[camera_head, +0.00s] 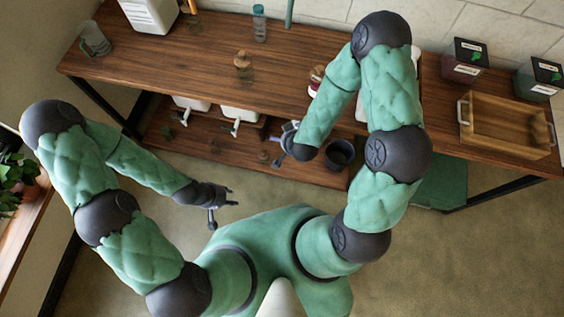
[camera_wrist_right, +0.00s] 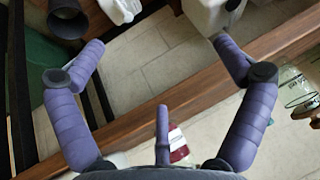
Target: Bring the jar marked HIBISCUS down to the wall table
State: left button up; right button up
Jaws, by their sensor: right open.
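A small jar with dark red contents and a white label (camera_head: 314,83) stands on the upper wooden board, partly hidden by my right forearm. In the right wrist view, a red item with a white patch (camera_wrist_right: 178,145) shows between the finger bases. I cannot read a HIBISCUS label in either view. The long wooden table (camera_head: 180,60) stands along the wall, with a lower shelf (camera_head: 205,145). My right gripper (camera_wrist_right: 157,42) is open and empty, near the table's front edge. My left gripper (camera_head: 224,207) is open and empty, over the floor in front of the lower shelf.
A cork-topped glass jar (camera_head: 243,66), a bottle (camera_head: 259,24) and a glass pitcher (camera_head: 95,40) stand on the board. At right are a wooden tray (camera_head: 466,132) and two labelled dark boxes (camera_head: 465,62). White tapped containers (camera_head: 240,113) and a dark bucket (camera_head: 340,155) are below.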

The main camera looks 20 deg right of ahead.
jog(key=s+a+f+n+g+y, duration=0.1)
jog(key=s+a+f+g+y, duration=0.1)
jog(key=s, duration=0.4)
jog(key=s+a+f+g+y, duration=0.2)
jog(key=s+a+f+g, duration=0.2)
jog(key=s, duration=0.2)
jog(key=shift+s+a+f+n, duration=0.3)
jog(key=shift+s+a+n, duration=0.1)
